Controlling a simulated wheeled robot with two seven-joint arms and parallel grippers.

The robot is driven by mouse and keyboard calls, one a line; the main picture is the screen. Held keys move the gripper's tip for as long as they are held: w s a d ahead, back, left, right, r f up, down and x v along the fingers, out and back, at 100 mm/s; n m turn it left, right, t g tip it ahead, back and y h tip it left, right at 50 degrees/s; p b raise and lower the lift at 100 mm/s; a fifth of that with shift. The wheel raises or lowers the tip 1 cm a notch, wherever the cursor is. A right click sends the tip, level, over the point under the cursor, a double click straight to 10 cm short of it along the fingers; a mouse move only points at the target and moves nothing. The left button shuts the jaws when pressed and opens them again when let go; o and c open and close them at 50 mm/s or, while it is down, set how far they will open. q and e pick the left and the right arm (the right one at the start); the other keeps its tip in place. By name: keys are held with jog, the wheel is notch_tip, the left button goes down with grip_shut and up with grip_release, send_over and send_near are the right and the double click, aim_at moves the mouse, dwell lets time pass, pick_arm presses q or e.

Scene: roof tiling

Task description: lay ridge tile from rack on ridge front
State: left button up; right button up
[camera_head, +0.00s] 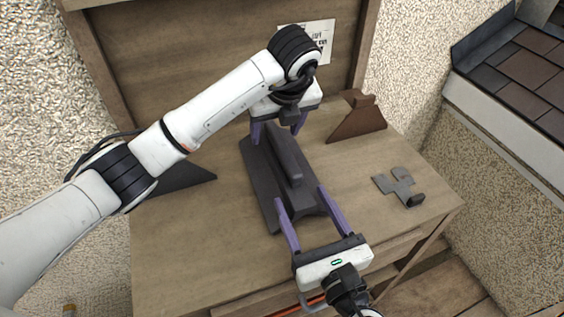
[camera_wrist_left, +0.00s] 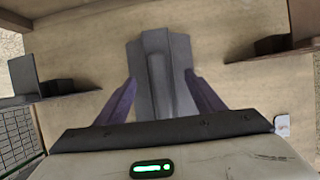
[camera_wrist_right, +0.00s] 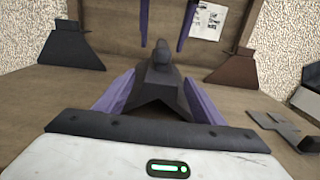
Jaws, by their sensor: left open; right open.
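A dark grey ridge tile (camera_head: 272,185) with a raised roll along its top lies lengthwise on the wooden bench; it also shows in the left wrist view (camera_wrist_left: 150,80) and the right wrist view (camera_wrist_right: 160,90). My left gripper (camera_head: 277,130) is over its far end, open, with a purple finger on each side. My right gripper (camera_head: 301,196) is at its near end, open, fingers straddling the tile. I see no clear grip by either one. A separate rack under the tile cannot be made out. The tiled roof (camera_head: 530,70) is at the upper right.
A brown angled piece (camera_head: 357,122) stands right of the tile, and a dark angled piece (camera_head: 185,178) stands left, partly behind my left arm. A flat grey bracket (camera_head: 399,186) lies near the bench's right edge. The bench top (camera_head: 200,240) is clear at front left.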

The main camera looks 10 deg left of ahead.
aim_at(298, 189)
pick_arm(q)
jog(key=shift+x, duration=1.85)
pick_arm(e)
jog(key=shift+x, duration=1.9)
pick_arm(q)
jog(key=shift+c, duration=0.3)
pick_arm(e)
jog(key=shift+c, duration=0.5)
pick_arm(q)
grip_shut()
pick_arm(e)
jog(key=shift+d, duration=0.1)
grip_shut()
pick_arm(q)
jog(key=shift+w+r, duration=0.15)
jog(key=shift+r, duration=0.15)
pick_arm(e)
jog(key=shift+r, duration=0.25)
